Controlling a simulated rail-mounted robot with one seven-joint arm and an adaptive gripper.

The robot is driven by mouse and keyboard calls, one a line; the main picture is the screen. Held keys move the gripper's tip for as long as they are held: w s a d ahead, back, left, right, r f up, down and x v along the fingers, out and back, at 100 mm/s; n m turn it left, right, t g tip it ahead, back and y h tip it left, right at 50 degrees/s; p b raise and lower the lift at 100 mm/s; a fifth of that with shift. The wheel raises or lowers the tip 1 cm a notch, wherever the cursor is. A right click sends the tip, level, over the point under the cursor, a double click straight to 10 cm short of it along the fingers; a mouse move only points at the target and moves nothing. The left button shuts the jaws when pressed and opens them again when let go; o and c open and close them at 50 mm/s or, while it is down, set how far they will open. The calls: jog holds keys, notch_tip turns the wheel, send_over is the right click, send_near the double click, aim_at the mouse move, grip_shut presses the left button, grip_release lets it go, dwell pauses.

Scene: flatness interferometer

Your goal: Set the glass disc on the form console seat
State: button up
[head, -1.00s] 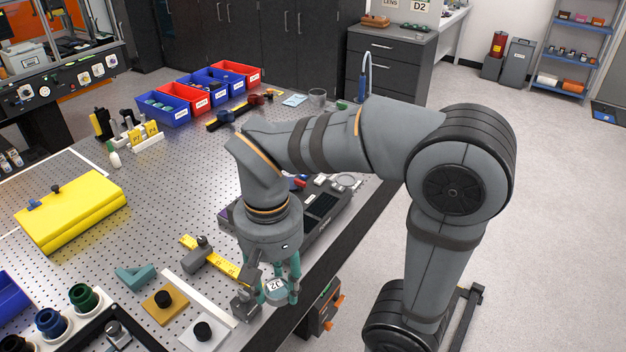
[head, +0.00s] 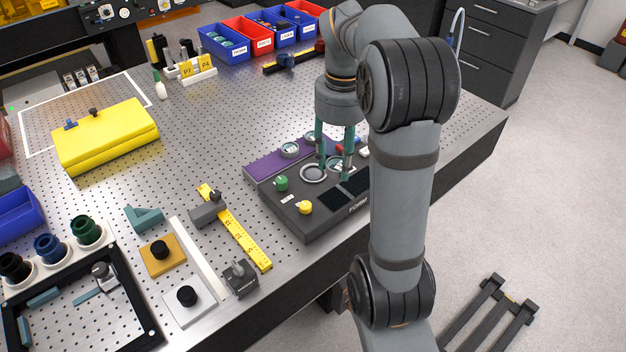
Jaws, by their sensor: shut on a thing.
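The form console (head: 318,226) is a dark box near the table's front edge, with a purple strip, a green knob and a yellow knob. A round, pale-rimmed seat (head: 313,174) lies on its top. I cannot tell whether the disc touches the console.
A yellow ruler (head: 244,240) and a grey clamp block (head: 208,210) lie left of the console. The perforated table is clear between the case and console.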

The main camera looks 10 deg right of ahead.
jog(key=m, duration=0.1)
jog(key=d+m, duration=0.1)
jog(key=shift+w+f+m, duration=0.3)
jog(key=shift+w+f, duration=0.05)
jog(key=shift+w, duration=0.05)
jog(key=shift+w+a+f, duration=0.1)
jog(key=shift+w+f, duration=0.05)
jog(key=shift+w, duration=0.15)
jog(key=p, duration=0.4)
send_over(313, 174)
jog(key=shift+m, duration=0.3)
notch_tip(313, 174, down, 6)
jog(key=shift+s+f, duration=0.15)
jog(key=shift+f, duration=0.2)
jog(key=shift+w+f+p, duration=0.2)
jog(key=shift+f+p, duration=0.35)
jog(key=shift+f, duration=1.45)
jog(key=shift+s+f, duration=0.1)
